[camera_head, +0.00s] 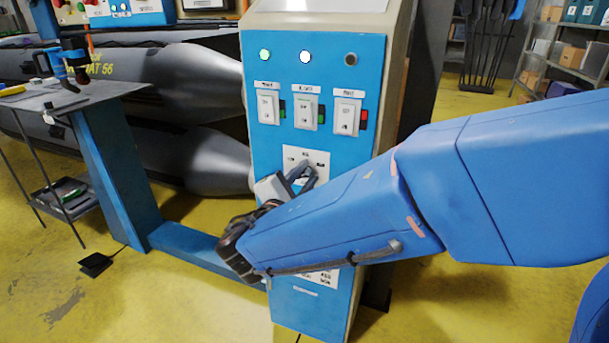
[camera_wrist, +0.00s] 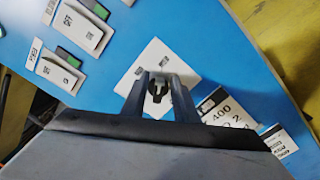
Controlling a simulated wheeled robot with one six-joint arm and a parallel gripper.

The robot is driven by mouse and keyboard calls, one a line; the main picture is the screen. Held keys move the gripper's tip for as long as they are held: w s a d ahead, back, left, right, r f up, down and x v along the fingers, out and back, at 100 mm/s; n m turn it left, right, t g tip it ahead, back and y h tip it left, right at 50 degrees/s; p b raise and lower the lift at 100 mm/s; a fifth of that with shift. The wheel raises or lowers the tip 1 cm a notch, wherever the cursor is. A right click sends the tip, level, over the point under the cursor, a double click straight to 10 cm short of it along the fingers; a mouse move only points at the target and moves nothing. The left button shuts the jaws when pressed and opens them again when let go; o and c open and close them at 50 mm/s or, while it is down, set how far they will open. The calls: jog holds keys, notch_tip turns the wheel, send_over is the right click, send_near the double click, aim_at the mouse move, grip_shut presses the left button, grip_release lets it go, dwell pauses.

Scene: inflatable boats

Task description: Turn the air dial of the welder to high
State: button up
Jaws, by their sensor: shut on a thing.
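The welder (camera_head: 266,160) stands upright in the head view, with a blue front panel that also fills much of the wrist view (camera_wrist: 215,50). The air dial sits on a white plate (camera_head: 318,157) below the row of switches. In the wrist view its small dark knob (camera_wrist: 157,91) lies between my fingertips. My gripper (camera_head: 300,179) is shut on this knob, one grey finger on each side in the wrist view (camera_wrist: 158,84). The fingers cover part of the plate, and I cannot read which mark the dial points to.
Three white rocker switches (camera_head: 306,109) sit above the dial, under three round lamps (camera_head: 305,64). A printed label (camera_wrist: 222,112) is on the panel near my gripper. Grey inflatable tubes (camera_head: 175,78) lie behind, and a small table (camera_head: 65,95) stands at the left.

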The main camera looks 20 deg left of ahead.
jog(key=shift+d+f+m, duration=0.1)
jog(key=shift+m, duration=0.3)
jog(key=o, duration=0.7)
jog(key=shift+c, duration=0.2)
jog(key=shift+s, duration=0.1)
jog(key=s+a, duration=0.1)
jog(key=s, duration=1.6)
jog(key=shift+s+a, duration=0.15)
jog(key=shift+a, duration=0.05)
